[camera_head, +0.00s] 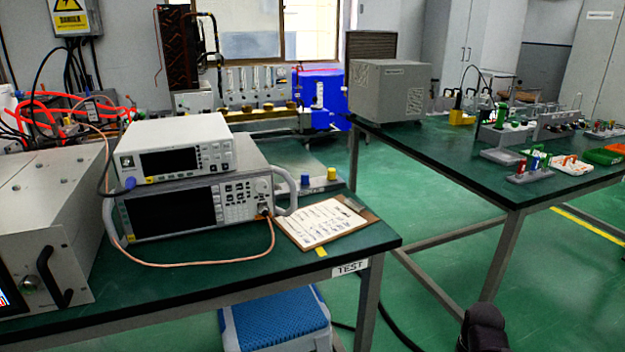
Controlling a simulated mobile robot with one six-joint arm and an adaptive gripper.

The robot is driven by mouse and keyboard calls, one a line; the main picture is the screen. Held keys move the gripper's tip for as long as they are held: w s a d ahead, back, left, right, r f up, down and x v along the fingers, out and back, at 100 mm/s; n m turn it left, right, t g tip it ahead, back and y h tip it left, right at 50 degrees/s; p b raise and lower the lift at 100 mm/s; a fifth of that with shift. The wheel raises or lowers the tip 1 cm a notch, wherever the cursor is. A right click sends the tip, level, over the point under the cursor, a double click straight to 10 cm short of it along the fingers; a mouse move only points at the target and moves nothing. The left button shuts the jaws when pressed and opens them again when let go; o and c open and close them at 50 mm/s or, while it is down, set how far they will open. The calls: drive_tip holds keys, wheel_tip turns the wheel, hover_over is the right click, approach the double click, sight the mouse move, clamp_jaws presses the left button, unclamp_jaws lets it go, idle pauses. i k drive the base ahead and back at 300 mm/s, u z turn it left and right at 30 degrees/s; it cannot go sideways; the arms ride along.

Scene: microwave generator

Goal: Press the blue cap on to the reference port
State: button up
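A blue cap (305,180) stands upright on a small grey tray (317,188) behind and right of the instrument stack, beside a yellow cap (331,174). The upper instrument (175,148) has a yellow-ringed port (150,180) low on its front, probably the reference port. Just left of it, a blue connector (130,182) with a dark cable is at the front corner. A black rounded shape at the bottom edge appears to be my gripper (483,328), far right of and away from the caps. Its fingers cannot be made out.
The lower instrument (190,208) has a copper-coloured cable (220,263) looping in front. A clipboard (325,222) lies right of it. A grey cabinet (45,225) stands at left. A second green table (440,150) is at right, with floor between.

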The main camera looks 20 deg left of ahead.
sight(305, 176)
drive_tip(key=z, duration=0.15)
drive_tip(key=k, duration=1.15)
drive_tip(key=u, duration=0.8)
drive_tip(key=i, duration=1)
drive_tip(key=u, duration=0.05)
